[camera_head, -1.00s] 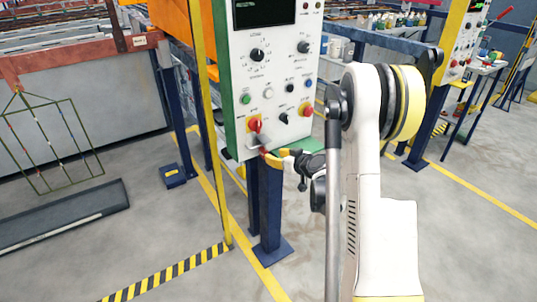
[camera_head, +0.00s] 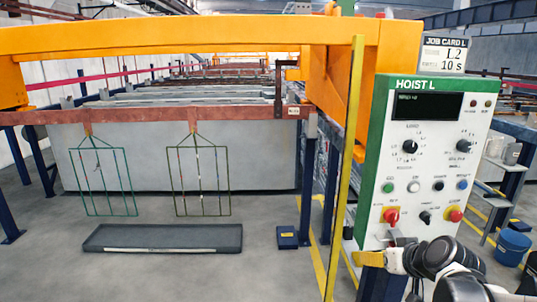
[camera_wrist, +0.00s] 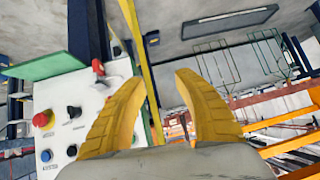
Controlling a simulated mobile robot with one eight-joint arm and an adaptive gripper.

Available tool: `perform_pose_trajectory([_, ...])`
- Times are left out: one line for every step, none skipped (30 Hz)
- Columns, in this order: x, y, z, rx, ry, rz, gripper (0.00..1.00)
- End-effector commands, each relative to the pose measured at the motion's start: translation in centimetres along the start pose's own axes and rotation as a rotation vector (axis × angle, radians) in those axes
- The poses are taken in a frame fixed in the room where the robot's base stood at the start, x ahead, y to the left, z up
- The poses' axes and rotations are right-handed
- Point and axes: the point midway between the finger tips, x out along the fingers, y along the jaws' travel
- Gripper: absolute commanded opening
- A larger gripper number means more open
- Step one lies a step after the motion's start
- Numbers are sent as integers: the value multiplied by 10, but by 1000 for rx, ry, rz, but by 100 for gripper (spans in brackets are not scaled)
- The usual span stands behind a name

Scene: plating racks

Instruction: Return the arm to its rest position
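My gripper (camera_wrist: 157,80) shows in the wrist view as two yellow fingers standing apart with nothing between them. In the head view, a yellow finger of my gripper (camera_head: 368,258) shows just below the lower edge of the HOIST L control panel (camera_head: 398,160), with my arm at the bottom right corner. That red switch (camera_head: 391,216) is at the panel's lower left in the head view. Much of my arm is out of frame.
A yellow post (camera_head: 345,165) stands left of the panel. Two green wire racks (camera_head: 103,180) hang before a grey tank (camera_head: 250,155), above a dark tray (camera_head: 162,238). An orange beam (camera_head: 200,33) spans overhead. A blue bucket (camera_head: 513,248) stands right. Floor at front left is clear.

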Motion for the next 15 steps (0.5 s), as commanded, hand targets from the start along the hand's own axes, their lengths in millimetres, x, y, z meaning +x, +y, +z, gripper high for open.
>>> perform_pose_trajectory([-17, -22, 6, -3, -31, -4, 37])
perform_pose_trajectory([-26, -33, 11, -2, -51, -2, 37])
perform_pose_trajectory([-39, -46, 18, 0, -78, 2, 37])
perform_pose_trajectory([-48, -55, 24, 1, -97, 7, 37])
perform_pose_trajectory([-58, -64, 30, 2, -114, 12, 37])
perform_pose_trajectory([-71, -74, 40, 3, -137, 20, 37])
perform_pose_trajectory([-80, -81, 47, 5, -154, 28, 37])
perform_pose_trajectory([-89, -87, 55, 6, -169, 36, 37])
perform_pose_trajectory([-101, -94, 65, 5, -186, 48, 37])
perform_pose_trajectory([-109, -98, 72, 6, -198, 58, 37])
perform_pose_trajectory([-116, -102, 80, 7, -209, 67, 37])
perform_pose_trajectory([-125, -106, 89, 8, -222, 79, 37])
perform_pose_trajectory([-130, -108, 95, 9, -229, 88, 37])
perform_pose_trajectory([-135, -109, 101, 9, -235, 97, 37])
perform_pose_trajectory([-141, -110, 107, 10, -241, 107, 37])
